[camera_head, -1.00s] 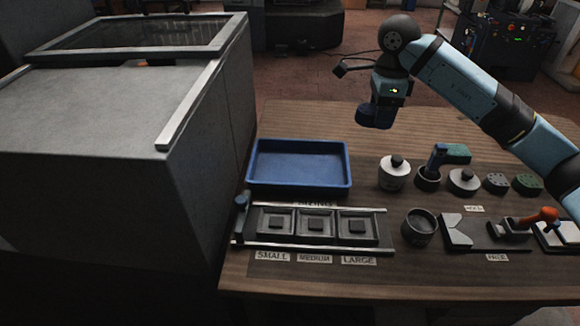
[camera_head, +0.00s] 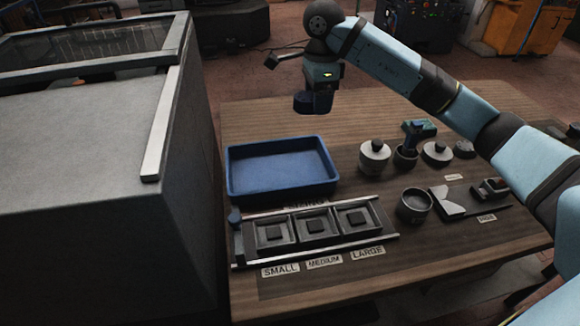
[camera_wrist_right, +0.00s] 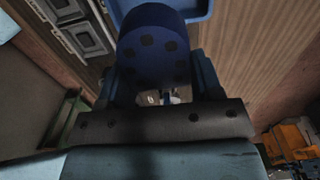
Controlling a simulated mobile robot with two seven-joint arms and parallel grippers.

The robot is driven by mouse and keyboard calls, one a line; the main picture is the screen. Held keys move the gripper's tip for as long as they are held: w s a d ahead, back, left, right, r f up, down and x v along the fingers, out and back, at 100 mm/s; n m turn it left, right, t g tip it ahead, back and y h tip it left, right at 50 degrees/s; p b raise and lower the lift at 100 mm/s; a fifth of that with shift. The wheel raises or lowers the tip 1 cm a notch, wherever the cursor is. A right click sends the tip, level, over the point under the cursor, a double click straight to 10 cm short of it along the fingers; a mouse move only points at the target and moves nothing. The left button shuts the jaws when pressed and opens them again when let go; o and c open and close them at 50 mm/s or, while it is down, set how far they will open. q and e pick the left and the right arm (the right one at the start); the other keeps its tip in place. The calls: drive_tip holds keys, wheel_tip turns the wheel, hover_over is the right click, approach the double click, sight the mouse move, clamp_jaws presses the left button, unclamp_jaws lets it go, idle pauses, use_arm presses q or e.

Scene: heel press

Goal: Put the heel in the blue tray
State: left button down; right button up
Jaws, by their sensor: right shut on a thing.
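The heel (camera_head: 311,104) is a dark blue rounded block. My right gripper (camera_head: 318,91) is shut on it and holds it in the air, past the back right part of the tray in the head view. In the right wrist view the heel (camera_wrist_right: 152,45) shows a rounded face with several dark dots, between the two fingers. The blue tray (camera_head: 280,172) lies on the table and looks empty. A blue edge of the tray (camera_wrist_right: 197,12) shows at the top of the right wrist view. My left gripper is not in view.
A rack (camera_head: 370,237) with small, medium and large slots stands in front of the tray. A big grey cabinet (camera_head: 90,200) borders the left. The wooden table behind the tray is clear.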

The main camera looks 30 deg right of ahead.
sight(313, 168)
wheel_tip(313, 168, down, 19)
drive_tip(key=shift+r+b, duration=0.2)
drive_tip(key=shift+b, duration=0.9)
drive_tip(key=shift+f, duration=0.1)
drive_tip(key=shift+d+f, duration=0.1)
drive_tip(key=shift+f, duration=0.05)
drive_tip(key=o, duration=1)
drive_tip(key=shift+c, duration=0.2)
wheel_tip(313, 168, up, 12)
drive_tip(key=p, duration=0.1)
drive_tip(key=shift+r+p, duration=0.25)
drive_tip(key=shift+p, duration=0.1)
